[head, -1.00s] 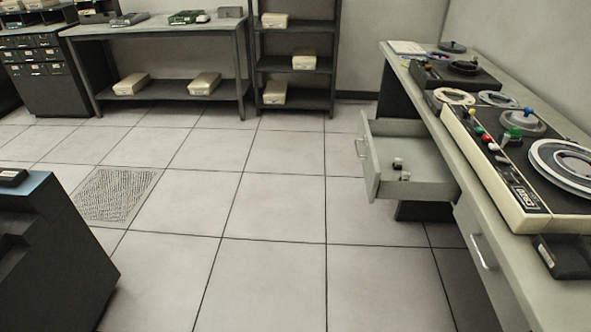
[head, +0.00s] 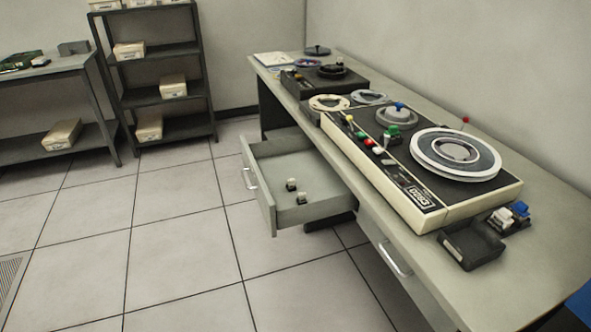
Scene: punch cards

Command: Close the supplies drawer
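The supplies drawer (head: 318,171) is pulled out from the left side of the grey desk (head: 527,255). Its front panel (head: 257,187) faces left and carries a metal handle (head: 249,179). Two small pale-and-dark items (head: 291,184) lie inside near the front panel, and the rest of the drawer floor looks bare. A second drawer front with a handle (head: 394,260) sits nearer to me and looks flush with the desk. Neither of my grippers shows in the head view.
A tape machine (head: 417,208) with reels, a smaller device (head: 325,79) and a dark tray (head: 470,245) stand on the desk. A shelf rack (head: 165,95) and a bench (head: 52,67) stand at the back left. The tiled floor (head: 180,250) left of the drawer is clear.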

